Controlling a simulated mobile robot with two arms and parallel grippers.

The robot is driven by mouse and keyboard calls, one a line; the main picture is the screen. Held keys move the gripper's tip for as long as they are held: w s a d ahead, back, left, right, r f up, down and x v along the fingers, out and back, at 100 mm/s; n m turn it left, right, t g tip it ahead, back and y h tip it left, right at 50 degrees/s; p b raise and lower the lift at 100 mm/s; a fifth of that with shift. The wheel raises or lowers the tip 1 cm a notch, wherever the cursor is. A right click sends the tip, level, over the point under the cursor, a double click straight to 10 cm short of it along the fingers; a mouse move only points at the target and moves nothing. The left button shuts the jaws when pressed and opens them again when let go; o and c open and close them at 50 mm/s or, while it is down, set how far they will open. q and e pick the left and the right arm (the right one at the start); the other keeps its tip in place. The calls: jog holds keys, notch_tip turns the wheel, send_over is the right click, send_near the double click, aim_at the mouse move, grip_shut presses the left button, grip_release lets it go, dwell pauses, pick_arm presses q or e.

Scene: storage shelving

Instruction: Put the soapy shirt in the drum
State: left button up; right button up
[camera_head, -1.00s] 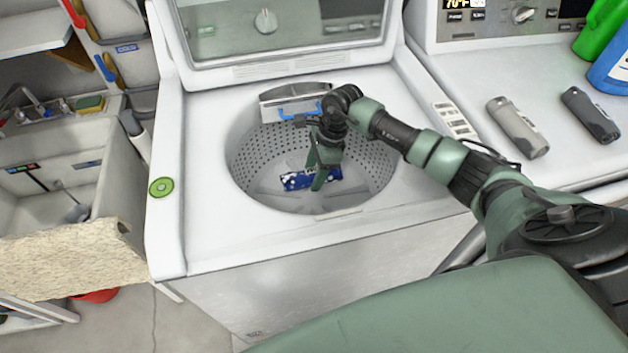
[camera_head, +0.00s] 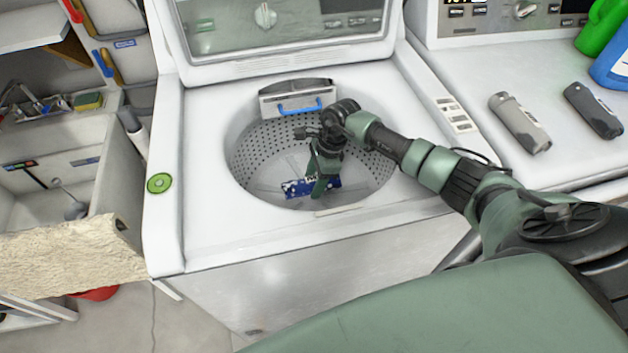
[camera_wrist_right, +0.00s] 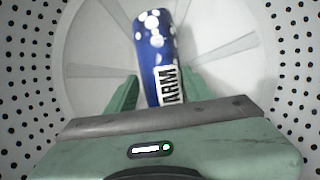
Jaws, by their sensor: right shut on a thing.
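The soapy shirt (camera_head: 293,188) is a small blue bundle with white foam-like spots, inside the washer's drum (camera_head: 250,160). In the right wrist view the shirt (camera_wrist_right: 152,40) is a roll with a white strip of dark lettering. My right gripper (camera_head: 319,187) reaches down into the drum. It is shut on the shirt, one green finger on either side of it in the right wrist view (camera_wrist_right: 158,84). I cannot tell whether the shirt touches the drum floor. My left gripper is not in view.
The washer's lid (camera_head: 280,35) stands open behind the drum. A dispenser with a blue handle (camera_head: 300,108) sits at the drum's back rim. A sink (camera_head: 50,200) is at left. Two grey cylinders (camera_head: 520,123) (camera_head: 593,110) and green and blue bottles lie or stand at right.

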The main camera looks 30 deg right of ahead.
jog(key=o, duration=1.5)
jog(key=shift+r+p, duration=0.4)
jog(key=shift+p, duration=0.15)
jog(key=shift+r+p, duration=0.55)
jog(key=shift+p, duration=0.05)
jog(key=shift+b+v, duration=0.95)
jog(key=shift+v, duration=4.7)
